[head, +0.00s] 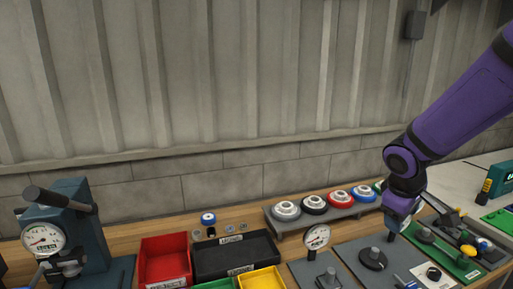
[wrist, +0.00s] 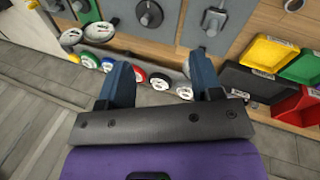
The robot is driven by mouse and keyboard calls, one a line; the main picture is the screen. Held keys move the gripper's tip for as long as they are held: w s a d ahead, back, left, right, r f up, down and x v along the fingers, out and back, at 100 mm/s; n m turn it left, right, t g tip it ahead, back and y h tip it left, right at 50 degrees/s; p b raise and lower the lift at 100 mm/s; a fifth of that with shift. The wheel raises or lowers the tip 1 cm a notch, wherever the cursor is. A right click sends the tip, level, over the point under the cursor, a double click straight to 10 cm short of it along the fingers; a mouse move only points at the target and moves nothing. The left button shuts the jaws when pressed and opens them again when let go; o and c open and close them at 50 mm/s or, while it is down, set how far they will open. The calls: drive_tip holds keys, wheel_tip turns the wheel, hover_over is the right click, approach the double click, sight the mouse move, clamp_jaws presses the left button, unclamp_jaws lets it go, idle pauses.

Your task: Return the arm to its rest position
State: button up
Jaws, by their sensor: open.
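My purple arm comes in from the right in the head view and bends down over the right part of the bench. My gripper (head: 400,222) hangs above the grey plates there; the fingers are small and partly hidden in this view. In the wrist view my gripper (wrist: 160,90) shows two blue fingers spread apart, with nothing between them. The row of round wheel-like parts lies beyond the fingertips.
A grey rack (head: 325,214) holds several round parts at the back of the bench. Red (head: 165,262), black (head: 236,255) and yellow (head: 262,279) bins stand in the middle. A blue gauge press (head: 72,235) stands left, a green board (head: 448,252) right. The wall is behind.

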drive_tip(key=s+a+r+m+t+y, duration=0.2)
drive_tip(key=s+r+m, duration=0.4)
drive_tip(key=s+r, duration=0.9)
drive_tip(key=s+a+y, duration=0.1)
drive_tip(key=s, duration=0.3)
drive_tip(key=shift+s+m+t, duration=0.15)
drive_tip(key=shift+m+t, duration=0.15)
